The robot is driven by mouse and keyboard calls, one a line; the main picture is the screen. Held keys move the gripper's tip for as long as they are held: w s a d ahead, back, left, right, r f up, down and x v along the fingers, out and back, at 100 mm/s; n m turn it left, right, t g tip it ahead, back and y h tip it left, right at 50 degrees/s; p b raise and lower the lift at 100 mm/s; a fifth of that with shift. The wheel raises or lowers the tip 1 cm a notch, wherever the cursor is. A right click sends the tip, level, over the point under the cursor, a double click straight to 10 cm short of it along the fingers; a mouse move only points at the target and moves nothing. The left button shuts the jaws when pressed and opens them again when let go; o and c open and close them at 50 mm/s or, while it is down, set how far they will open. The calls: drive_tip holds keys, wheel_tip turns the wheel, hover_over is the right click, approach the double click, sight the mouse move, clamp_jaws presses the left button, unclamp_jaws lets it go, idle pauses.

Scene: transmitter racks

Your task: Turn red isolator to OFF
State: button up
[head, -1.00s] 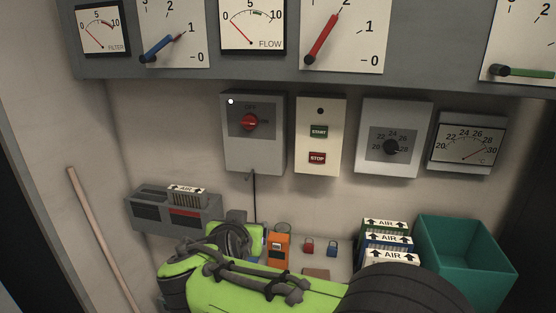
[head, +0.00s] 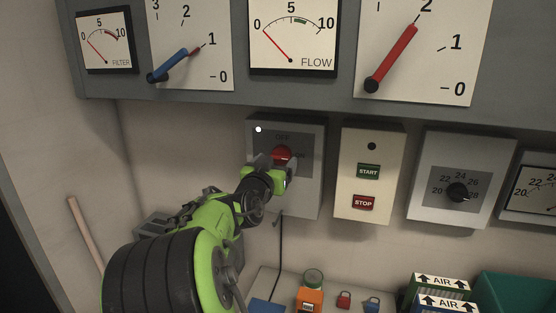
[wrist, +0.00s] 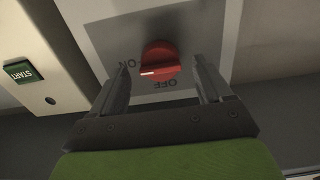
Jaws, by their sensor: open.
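The red isolator (head: 283,154) is a round red knob with a raised grip on a grey wall box (head: 311,193). In the wrist view the knob (wrist: 161,54) appears upside down, with OFF printed below it and ON at its left. The white mark on its grip points left, toward ON. My gripper (head: 277,168) is at the front of the box, partly covering the knob in the head view. In the wrist view my open fingers (wrist: 161,75) stand on either side of the knob's lower part. I cannot tell whether they touch it.
A cream box with START (head: 368,171) and STOP buttons is just right of the isolator box. A grey dial box (head: 460,195) is further right. The gauge panel (head: 240,97) overhangs above. A black cable (head: 280,255) hangs below the box.

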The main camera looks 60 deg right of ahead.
sight(281, 156)
drive_tip(key=shift+w+d, duration=0.15)
drive_tip(key=shift+d, duration=1.05)
drive_tip(key=c, duration=1)
